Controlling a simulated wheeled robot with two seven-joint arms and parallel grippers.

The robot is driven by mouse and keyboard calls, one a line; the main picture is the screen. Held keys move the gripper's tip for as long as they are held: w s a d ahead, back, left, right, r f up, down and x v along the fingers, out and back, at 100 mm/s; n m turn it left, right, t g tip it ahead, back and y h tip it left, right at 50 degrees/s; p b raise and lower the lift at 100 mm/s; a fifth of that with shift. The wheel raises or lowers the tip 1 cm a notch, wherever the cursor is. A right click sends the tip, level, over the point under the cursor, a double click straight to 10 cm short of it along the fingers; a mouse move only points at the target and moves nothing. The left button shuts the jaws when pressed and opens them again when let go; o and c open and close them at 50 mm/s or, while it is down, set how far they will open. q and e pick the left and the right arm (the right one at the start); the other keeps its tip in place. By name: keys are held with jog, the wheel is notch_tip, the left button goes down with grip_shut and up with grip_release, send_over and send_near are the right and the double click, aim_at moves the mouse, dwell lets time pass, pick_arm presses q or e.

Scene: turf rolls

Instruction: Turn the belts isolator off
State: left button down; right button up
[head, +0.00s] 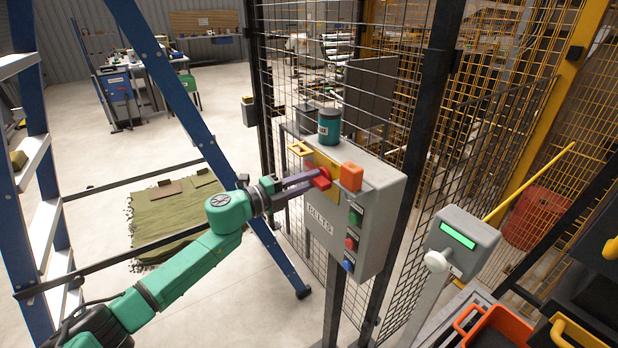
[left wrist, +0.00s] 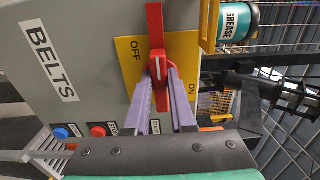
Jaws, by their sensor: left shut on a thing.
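The belts isolator is a grey box (head: 375,225) on a post by the mesh fence, labelled BELTS, a label also seen in the left wrist view (left wrist: 50,60). Its red handle (head: 321,179) sits on a yellow plate (left wrist: 185,50) marked OFF and ON. In the left wrist view the handle (left wrist: 156,35) stands upright in the picture, between the OFF and ON words. My left gripper (head: 305,182) is shut on the handle, its purple fingers (left wrist: 160,95) either side of its lower part. Which mark the handle points at, I cannot tell. My right gripper is out of view.
A grease tin (head: 329,127) stands on the box. An orange block (head: 350,177) and green, red (head: 351,243) and blue buttons are close to the handle. A blue stepladder (head: 170,85) stands left, near my arm. A grey panel with a green screen (head: 458,236) stands right.

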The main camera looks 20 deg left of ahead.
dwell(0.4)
pick_arm(q)
jog(key=c, duration=0.8)
grip_release()
jog(key=shift+o, duration=0.2)
jog(key=shift+s+a+f, duration=0.15)
jog(key=shift+s+a, duration=0.05)
jog(key=b+v, duration=0.5)
jog(key=v, duration=0.9)
